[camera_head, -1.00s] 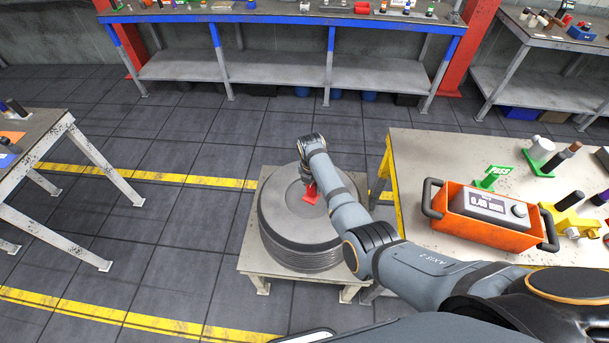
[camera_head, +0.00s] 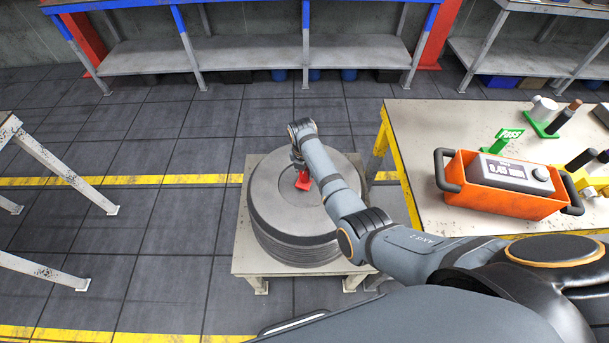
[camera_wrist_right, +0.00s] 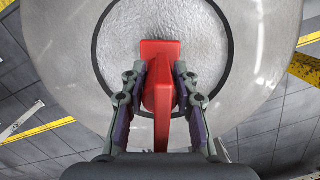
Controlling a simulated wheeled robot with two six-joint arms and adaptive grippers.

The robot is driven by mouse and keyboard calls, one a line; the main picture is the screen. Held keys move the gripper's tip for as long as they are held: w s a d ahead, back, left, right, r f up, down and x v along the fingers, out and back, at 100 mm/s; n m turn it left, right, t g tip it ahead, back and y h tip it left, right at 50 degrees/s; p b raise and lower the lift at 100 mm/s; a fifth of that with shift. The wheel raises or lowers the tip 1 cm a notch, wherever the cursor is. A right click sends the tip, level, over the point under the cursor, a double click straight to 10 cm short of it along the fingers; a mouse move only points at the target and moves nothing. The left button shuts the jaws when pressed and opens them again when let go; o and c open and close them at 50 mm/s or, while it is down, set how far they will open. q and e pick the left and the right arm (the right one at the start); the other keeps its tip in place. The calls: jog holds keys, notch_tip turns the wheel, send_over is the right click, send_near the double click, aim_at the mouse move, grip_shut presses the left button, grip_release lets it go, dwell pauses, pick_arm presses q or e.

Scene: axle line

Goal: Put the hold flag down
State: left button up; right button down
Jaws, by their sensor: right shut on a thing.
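The red hold flag (camera_head: 303,181) is in my right gripper (camera_head: 298,166), over the top of a round grey metal disc stack (camera_head: 275,215). In the right wrist view, the fingers of my right gripper (camera_wrist_right: 158,88) are shut on both sides of the red flag (camera_wrist_right: 158,75). The flag's flat red end lies over the bright centre of the disc (camera_wrist_right: 215,65). I cannot tell whether it touches the surface. My left gripper is not in view.
The disc stack stands on a low pale table (camera_head: 243,262). At right, a yellow-legged table (camera_head: 420,130) holds an orange crate with a gauge (camera_head: 500,205) and a green PASS flag (camera_head: 508,136). A blue-edged bench (camera_head: 250,62) stands behind.

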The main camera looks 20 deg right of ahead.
aim_at(305, 171)
jog(key=shift+s+r, duration=0.1)
jog(key=shift+s, duration=0.1)
jog(key=c, duration=1.4)
grip_release()
jog(key=shift+s+d, duration=0.1)
jog(key=shift+d, duration=0.1)
jog(key=shift+o, duration=1.9)
jog(key=shift+a, duration=0.1)
jog(key=shift+r, duration=0.3)
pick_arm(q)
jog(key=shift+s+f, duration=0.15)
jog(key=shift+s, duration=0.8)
pick_arm(e)
jog(key=r, duration=0.7)
jog(key=s+a+r, duration=0.1)
jog(key=r, duration=0.3)
jog(key=shift+r, duration=0.25)
